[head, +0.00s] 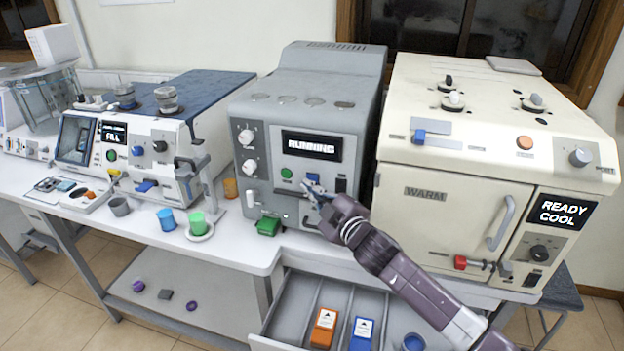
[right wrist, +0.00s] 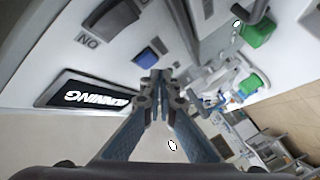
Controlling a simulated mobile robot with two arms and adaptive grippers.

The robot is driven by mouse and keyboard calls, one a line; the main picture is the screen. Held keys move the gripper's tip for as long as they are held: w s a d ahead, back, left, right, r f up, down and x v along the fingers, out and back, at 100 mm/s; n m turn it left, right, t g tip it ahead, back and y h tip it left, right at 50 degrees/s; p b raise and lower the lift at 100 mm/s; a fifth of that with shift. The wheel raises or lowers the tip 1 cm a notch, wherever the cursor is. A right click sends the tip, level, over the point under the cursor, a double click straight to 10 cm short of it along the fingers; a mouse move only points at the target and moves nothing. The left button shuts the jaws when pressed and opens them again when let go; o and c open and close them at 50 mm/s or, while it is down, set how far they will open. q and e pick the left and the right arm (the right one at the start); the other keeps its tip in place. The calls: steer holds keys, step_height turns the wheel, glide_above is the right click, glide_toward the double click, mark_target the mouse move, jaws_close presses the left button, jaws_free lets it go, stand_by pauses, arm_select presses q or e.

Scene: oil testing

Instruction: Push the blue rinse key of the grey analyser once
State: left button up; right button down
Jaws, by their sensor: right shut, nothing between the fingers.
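The grey analyser (head: 317,84) stands in the middle of the bench. Its display (head: 311,146) reads RUNNING. The blue rinse key (head: 312,177) is on the front panel below the display, partly covered by my right gripper (head: 314,190). In the right wrist view the blue key (right wrist: 147,57) shows just beyond the fingertips of my right gripper (right wrist: 161,78). The fingers are shut with nothing between them. The tips are very close to the key; I cannot tell whether they touch it. My left gripper is not in view.
A green button (head: 287,174) and a dark switch (head: 341,185) flank the key. A green block (head: 268,226) sits at the analyser's lower front. The cream oven (head: 455,150) stands close on the right. An open drawer (head: 277,329) lies below.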

steer(key=shift+s+a+p, duration=0.25)
steer(key=shift+s, duration=0.55)
steer(key=shift+s+a+p, duration=0.25)
steer(key=shift+s+p, duration=0.05)
steer(key=shift+s, duration=0.5)
steer(key=shift+s+a+p, duration=0.25)
steer(key=shift+s, duration=0.55)
